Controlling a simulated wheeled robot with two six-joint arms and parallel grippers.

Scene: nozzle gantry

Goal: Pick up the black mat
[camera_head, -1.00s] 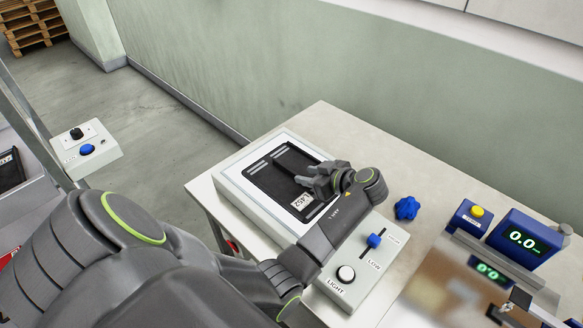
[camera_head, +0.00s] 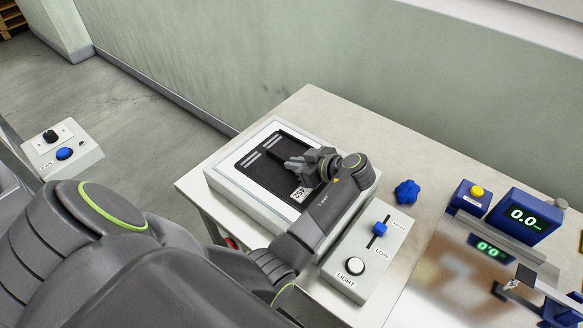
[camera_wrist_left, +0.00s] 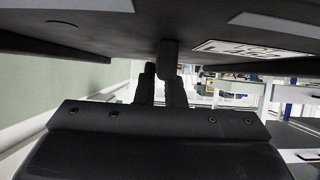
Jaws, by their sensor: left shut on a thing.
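The black mat (camera_head: 258,172) lies over the pale box (camera_head: 214,184) on the table in the head view. It has two slots and a white number label (camera_head: 299,194). My left gripper (camera_head: 298,164) is over its right part and hides some of it. In the left wrist view the mat (camera_wrist_left: 95,22) spans the top as a dark surface with its label. There my left gripper (camera_wrist_left: 166,75) is shut on a small dark grip that projects from the mat. I cannot tell whether the mat is clear of the box. My right gripper is not in view.
A control box with a blue slider (camera_head: 380,229) and a white LIGHT button (camera_head: 355,266) stands close to my left forearm. A blue knob (camera_head: 406,192) and a green-digit display (camera_head: 530,219) are to the right. The table (camera_head: 310,108) is bare behind the pale box.

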